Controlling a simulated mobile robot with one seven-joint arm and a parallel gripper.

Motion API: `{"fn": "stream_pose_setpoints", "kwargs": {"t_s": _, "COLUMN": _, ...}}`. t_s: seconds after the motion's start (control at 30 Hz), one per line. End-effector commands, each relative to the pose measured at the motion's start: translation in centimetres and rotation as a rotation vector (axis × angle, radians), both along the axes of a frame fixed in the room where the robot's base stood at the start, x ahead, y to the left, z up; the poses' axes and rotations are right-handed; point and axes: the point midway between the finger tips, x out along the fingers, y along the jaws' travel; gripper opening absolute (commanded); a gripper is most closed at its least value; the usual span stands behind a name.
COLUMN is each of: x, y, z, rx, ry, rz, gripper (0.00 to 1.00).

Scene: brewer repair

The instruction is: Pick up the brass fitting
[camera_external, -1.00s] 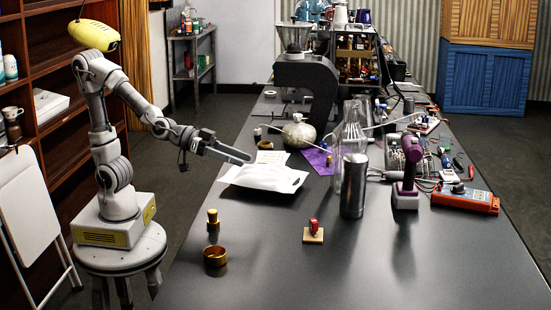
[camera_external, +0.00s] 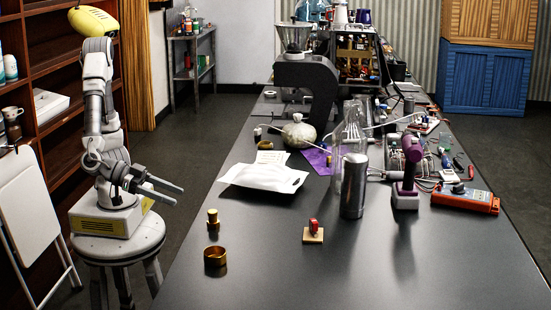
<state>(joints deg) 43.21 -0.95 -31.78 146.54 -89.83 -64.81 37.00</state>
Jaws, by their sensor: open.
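Two brass-coloured pieces stand on the near left part of the dark table. One is a small upright brass fitting (camera_external: 213,221) with a narrower top. The other is a short, wide brass ring or cup (camera_external: 215,257) just in front of it. I cannot tell for sure which one the task names. My gripper (camera_external: 178,195) is open and empty, its two fingers pointing right. It is beside the left edge of the table, left of both brass pieces and apart from them.
A white pouch (camera_external: 263,177) lies behind the brass pieces. A red-handled piece on a wooden block (camera_external: 313,232), a steel cylinder (camera_external: 353,186) and a purple tool (camera_external: 409,170) stand to the right. The table's front right area is clear.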

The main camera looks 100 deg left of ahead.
Motion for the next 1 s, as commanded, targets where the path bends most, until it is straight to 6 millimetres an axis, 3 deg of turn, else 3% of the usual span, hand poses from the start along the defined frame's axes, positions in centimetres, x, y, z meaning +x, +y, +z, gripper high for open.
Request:
{"fn": "stream_pose_setpoints", "kwargs": {"t_s": 0.23, "x": 2.8, "y": 0.1, "z": -0.8, "rx": 0.003, "ry": 0.005, "rz": 0.002, "gripper": 0.67}}
{"fn": "stream_pose_setpoints", "kwargs": {"t_s": 0.5, "x": 8.1, "y": 0.0, "z": -3.2, "rx": -0.003, "ry": 0.002, "rz": 0.003, "gripper": 0.67}}
{"fn": "stream_pose_setpoints", "kwargs": {"t_s": 0.77, "x": 9.9, "y": -0.1, "z": -3.7, "rx": -0.004, "ry": 0.001, "rz": 0.001, "gripper": 0.67}}
{"fn": "stream_pose_setpoints", "kwargs": {"t_s": 1.0, "x": 13.3, "y": -0.4, "z": -5.0, "rx": -0.003, "ry": 0.002, "rz": 0.003, "gripper": 0.67}}
